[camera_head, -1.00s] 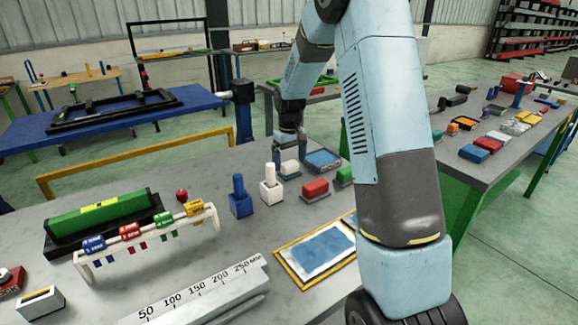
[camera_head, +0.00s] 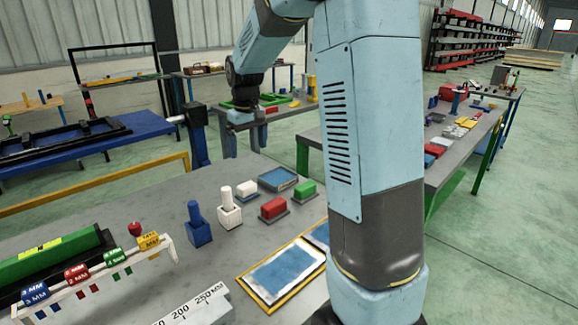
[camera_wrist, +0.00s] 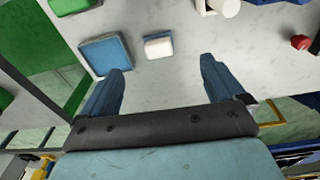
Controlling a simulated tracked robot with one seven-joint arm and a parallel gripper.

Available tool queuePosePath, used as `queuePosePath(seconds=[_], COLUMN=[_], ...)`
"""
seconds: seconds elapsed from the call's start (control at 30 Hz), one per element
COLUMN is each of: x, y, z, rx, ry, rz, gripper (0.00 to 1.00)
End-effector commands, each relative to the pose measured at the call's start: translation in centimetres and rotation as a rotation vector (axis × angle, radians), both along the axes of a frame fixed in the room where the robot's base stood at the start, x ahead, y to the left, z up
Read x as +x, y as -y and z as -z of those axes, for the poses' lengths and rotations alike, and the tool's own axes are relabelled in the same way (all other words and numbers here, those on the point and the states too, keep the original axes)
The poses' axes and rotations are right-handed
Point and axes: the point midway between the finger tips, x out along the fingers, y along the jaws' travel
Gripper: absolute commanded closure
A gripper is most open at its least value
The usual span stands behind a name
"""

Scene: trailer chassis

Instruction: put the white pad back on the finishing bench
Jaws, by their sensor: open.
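The white pad (camera_head: 246,189) sits on the grey bench top, between the white holder with an upright white peg (camera_head: 229,212) and the blue tray (camera_head: 278,180). In the wrist view the white pad (camera_wrist: 158,46) lies beyond my fingertips, beside the blue tray (camera_wrist: 106,54), with a visible gap between them. My gripper (camera_head: 245,148) is open and empty, raised above and behind the pad in the head view. In the wrist view both blue fingers of my gripper (camera_wrist: 163,64) are spread wide with nothing between them.
A red block (camera_head: 273,208), a green block (camera_head: 304,190) and a blue holder with a peg (camera_head: 198,226) stand near the pad. A framed blue sheet (camera_head: 283,271) and a ruler block (camera_head: 196,306) lie in front. Another loaded bench (camera_head: 452,160) stands right.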

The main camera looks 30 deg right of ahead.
Motion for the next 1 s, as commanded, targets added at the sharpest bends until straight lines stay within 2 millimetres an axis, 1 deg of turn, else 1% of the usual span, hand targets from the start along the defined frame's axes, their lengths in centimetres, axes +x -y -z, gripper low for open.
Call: queuePosePath(seconds=[0.03, 0.2, 0.3, 0.5, 0.7, 0.9, 1.0], x=[-1.5, -6.1, -9.0, -14.7, -20.4, -25.8, -28.1], y=[0.0, 0.0, 0.0, 0.0, 0.0, 0.1, 0.1], z=[-1.3, -4.4, -5.8, -7.9, -8.8, -8.7, -8.4], rx=[0.000, 0.003, 0.006, 0.017, 0.032, 0.051, 0.062], ry=[0.022, 0.083, 0.119, 0.191, 0.262, 0.332, 0.362], rz=[0.011, 0.048, 0.071, 0.117, 0.161, 0.205, 0.222], gripper=[0.04, 0.04, 0.04, 0.04, 0.04, 0.04, 0.04])
